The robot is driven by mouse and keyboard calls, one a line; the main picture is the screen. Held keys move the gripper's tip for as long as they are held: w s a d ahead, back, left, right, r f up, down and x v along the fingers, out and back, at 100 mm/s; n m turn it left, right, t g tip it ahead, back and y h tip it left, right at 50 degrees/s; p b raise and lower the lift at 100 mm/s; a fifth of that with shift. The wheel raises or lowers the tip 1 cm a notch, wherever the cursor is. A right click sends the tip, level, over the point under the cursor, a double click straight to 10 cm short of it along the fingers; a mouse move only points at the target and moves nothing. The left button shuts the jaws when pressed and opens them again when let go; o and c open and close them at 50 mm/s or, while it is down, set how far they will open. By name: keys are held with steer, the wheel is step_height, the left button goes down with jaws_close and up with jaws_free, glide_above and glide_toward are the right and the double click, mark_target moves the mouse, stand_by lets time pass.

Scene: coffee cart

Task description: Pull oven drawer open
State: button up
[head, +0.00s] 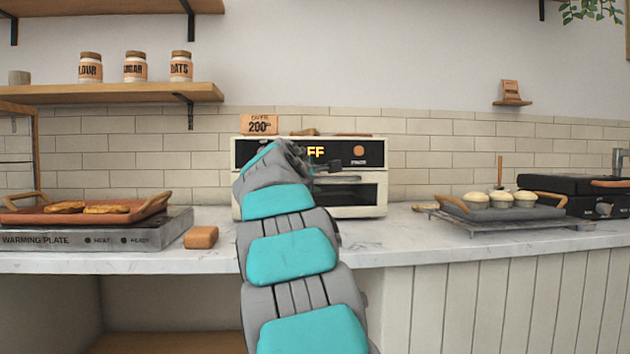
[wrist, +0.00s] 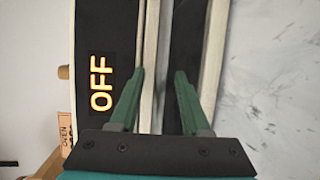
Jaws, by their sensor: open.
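The oven (head: 362,202) is a small cream unit on the counter, with a dark control panel showing "OFF" and a glass-fronted drawer below it. The drawer looks closed. A pale horizontal handle bar (head: 345,179) crosses the drawer front, partly behind my arm. My gripper (head: 335,165) is in front of the oven, just above the handle in the head view. In the turned wrist view, the open green fingers (wrist: 159,72) lie on either side of the pale handle bar (wrist: 157,60). I cannot tell whether they touch it.
The warming plate (head: 95,236) with a tray is at the left, beside a small brown block (head: 201,237). A rack (head: 480,226) with a cupcake tray stands at the right. The marble counter (head: 420,249) in front of the oven is clear.

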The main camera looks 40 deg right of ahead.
steer(key=shift+c, duration=0.3)
jaws_close()
stand_by(1.0)
